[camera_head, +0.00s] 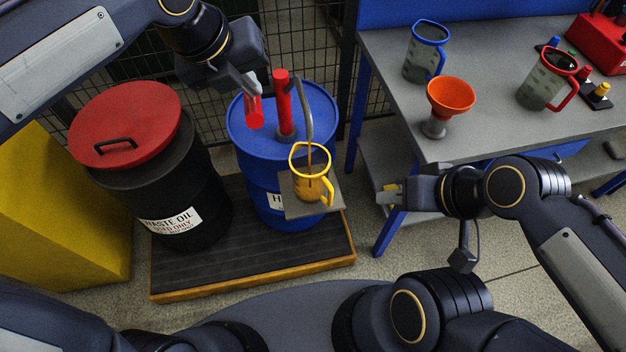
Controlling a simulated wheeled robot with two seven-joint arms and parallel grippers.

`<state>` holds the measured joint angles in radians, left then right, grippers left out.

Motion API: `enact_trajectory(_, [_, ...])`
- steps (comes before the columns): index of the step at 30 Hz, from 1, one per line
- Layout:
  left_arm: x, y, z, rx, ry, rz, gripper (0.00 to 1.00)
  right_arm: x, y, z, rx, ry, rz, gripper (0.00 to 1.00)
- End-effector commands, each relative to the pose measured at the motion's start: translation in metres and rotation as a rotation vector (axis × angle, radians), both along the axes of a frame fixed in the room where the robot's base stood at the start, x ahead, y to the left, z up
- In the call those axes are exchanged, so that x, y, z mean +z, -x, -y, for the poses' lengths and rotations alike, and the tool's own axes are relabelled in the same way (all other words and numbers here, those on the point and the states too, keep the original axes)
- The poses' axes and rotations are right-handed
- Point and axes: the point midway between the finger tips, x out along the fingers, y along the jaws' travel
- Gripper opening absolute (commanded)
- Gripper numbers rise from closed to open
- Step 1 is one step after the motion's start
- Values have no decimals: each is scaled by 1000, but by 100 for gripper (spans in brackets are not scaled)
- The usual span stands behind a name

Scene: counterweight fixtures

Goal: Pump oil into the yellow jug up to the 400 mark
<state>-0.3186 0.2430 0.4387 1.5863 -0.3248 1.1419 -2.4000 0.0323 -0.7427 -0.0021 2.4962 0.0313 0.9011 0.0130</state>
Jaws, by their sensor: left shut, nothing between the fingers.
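The yellow jug (329,190) stands on a small grey shelf (298,207) at the front of the blue drum (242,135). Amber oil shows inside it, and a thin amber stream hangs under the grey spout (307,100). Its marks are too small to read. The pump's red column (283,95) rises from the drum lid, with a red lever grip (254,113) to its left. My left gripper (251,84) is shut and empty, right at the top of the lever grip. My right gripper (385,194) is right of the jug, apart from it; its finger opening is unclear.
A black waste oil drum (200,180) with a red lid (125,122) stands left on the low platform (250,275). The grey workbench (480,140) at right holds a blue-rimmed jug (418,65), an orange funnel (451,95) and a red-handled jug (540,90).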

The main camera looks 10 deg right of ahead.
Motion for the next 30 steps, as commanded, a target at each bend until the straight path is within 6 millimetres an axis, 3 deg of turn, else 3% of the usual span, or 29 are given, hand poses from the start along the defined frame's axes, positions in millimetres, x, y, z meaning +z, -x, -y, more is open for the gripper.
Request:
enact_trajectory(3, [-24, 0, 0, 1, -2, -2, 0, -19, 0, 0, 0, 0, 0, 34])
enact_trajectory(25, [-127, -1, -1, 1, -3, -2, 0, -94, 0, 0, 0, 0, 0, 34])
enact_trajectory(30, [-111, -1, -1, 1, -2, 0, 0, -80, 0, 0, 0, 0, 0, 34])
